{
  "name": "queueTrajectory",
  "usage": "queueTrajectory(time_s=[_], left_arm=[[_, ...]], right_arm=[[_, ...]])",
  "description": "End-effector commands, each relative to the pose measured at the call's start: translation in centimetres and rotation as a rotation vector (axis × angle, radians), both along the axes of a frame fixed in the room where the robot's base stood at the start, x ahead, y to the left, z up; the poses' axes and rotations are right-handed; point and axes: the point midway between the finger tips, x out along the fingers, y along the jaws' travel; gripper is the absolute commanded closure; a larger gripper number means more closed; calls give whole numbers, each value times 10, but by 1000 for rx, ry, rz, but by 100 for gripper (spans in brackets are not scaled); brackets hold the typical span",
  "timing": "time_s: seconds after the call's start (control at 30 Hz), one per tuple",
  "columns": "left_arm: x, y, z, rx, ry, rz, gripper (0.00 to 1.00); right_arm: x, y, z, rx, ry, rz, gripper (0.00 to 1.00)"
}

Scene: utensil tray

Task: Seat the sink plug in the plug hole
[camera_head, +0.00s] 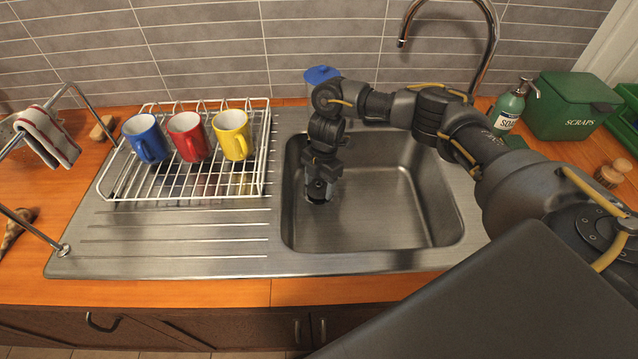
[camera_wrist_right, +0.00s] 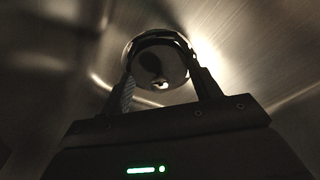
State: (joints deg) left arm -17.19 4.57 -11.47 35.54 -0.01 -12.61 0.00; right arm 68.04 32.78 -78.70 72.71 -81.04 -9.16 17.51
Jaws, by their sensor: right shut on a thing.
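My right gripper (camera_head: 318,192) reaches down into the steel sink (camera_head: 385,215), near its left wall. In the right wrist view its two fingers (camera_wrist_right: 161,68) stand on either side of a dark round thing, which I take for the sink plug (camera_wrist_right: 150,64). The gripper is shut on it. A shiny metal ring, the plug hole's rim (camera_wrist_right: 140,38), shows around and behind it. The plug is over or within this ring; the dark picture does not show if it is seated. In the head view the gripper hides most of the plug and hole. My left gripper is out of view.
A white rack (camera_head: 215,192) with blue, red and yellow mugs stands left of the sink. The tap (camera_head: 490,45) arches behind the basin. A soap bottle (camera_head: 507,108) and green scraps bin (camera_head: 570,105) stand at right. The basin's right part is clear.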

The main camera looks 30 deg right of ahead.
Motion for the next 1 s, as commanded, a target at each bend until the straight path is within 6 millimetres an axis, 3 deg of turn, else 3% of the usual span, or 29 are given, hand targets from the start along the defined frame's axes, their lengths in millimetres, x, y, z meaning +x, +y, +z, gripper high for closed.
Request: queueTrajectory(time_s=[0.97,1.0], left_arm=[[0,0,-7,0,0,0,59],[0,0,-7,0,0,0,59]], right_arm=[[-3,2,-17,1,7,2,72],[-3,2,-17,1,7,2,35]])
